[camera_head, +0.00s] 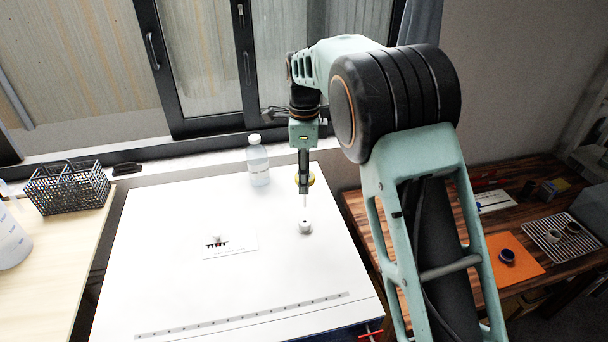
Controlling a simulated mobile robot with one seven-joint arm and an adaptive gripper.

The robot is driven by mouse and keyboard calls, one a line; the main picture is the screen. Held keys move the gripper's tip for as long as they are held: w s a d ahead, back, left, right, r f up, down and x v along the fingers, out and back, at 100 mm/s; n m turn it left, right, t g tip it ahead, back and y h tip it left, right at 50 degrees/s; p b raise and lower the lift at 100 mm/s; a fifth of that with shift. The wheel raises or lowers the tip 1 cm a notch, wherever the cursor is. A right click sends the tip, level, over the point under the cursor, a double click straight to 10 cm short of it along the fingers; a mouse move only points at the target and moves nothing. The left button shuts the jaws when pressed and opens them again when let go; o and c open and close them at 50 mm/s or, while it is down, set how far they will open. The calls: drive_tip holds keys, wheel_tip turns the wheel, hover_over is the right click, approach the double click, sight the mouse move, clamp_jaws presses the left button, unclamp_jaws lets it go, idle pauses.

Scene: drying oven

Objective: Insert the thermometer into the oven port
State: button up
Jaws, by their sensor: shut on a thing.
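My gripper (304,188) points straight down over the right part of a white top surface (180,290). It is shut on the thermometer (305,201), which shows as a thin pale stem hanging upright below the fingers. A yellow round part shows at the fingers; I cannot tell whether it belongs to the thermometer. A small round pale fitting with a dark centre, which looks like the oven port (305,228), stands on the white surface just below the stem. The stem's tip appears a little above the port, apart from it. The upper thermometer is hidden by the gripper.
A clear bottle (258,165) stands at the back, left of my gripper. A white card (230,246) with a small dark-red item lies left of the port. A wire basket (67,188) sits on the left table.

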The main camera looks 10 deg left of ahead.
drive_tip(key=shift+f+b, duration=1.15)
drive_tip(key=shift+f, duration=1.15)
drive_tip(key=shift+p, duration=0.5)
wheel_tip(320, 180, down, 10)
drive_tip(key=b, duration=0.5)
drive_tip(key=shift+b, duration=0.3)
idle(3.0)
drive_tip(key=o, duration=1.2)
